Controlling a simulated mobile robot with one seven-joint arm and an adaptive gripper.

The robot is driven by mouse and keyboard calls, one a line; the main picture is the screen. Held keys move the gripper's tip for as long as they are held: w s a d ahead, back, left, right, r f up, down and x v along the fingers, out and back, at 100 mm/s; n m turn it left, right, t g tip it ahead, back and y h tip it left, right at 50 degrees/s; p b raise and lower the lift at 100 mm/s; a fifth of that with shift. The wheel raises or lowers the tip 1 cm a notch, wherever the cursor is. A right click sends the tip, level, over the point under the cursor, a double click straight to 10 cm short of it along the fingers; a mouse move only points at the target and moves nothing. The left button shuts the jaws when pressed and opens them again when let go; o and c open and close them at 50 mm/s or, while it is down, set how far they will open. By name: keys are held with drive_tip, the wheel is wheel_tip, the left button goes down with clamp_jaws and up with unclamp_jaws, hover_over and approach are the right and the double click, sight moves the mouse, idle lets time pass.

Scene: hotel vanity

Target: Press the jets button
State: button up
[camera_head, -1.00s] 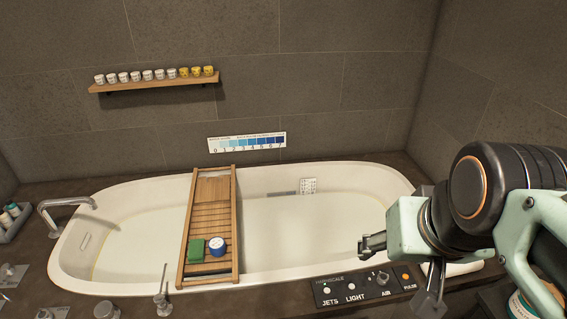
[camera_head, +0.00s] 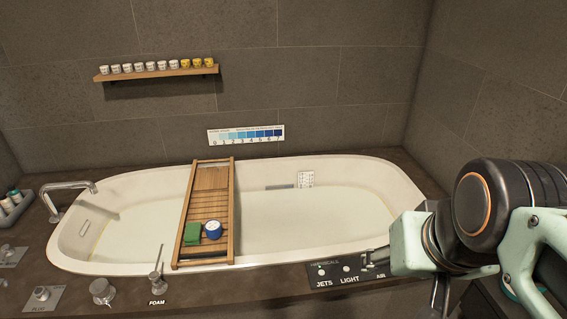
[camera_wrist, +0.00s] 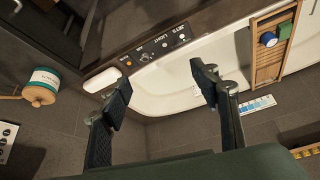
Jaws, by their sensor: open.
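The JETS button (camera_head: 321,271) is a small light button at the left end of a dark control panel (camera_head: 334,283) on the tub's front ledge. It also shows in the wrist view (camera_wrist: 181,37) at the panel's far end. The LIGHT button (camera_head: 346,268) sits to its right.
The white bathtub (camera_head: 300,258) lies behind the panel, with a wooden tray (camera_head: 202,247) across it holding a green block and a blue-and-white round item. A faucet (camera_head: 70,188) and several metal controls stand at left. A jar (camera_wrist: 42,85) shows in the wrist view.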

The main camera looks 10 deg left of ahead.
clamp_jaws()
idle(1.4)
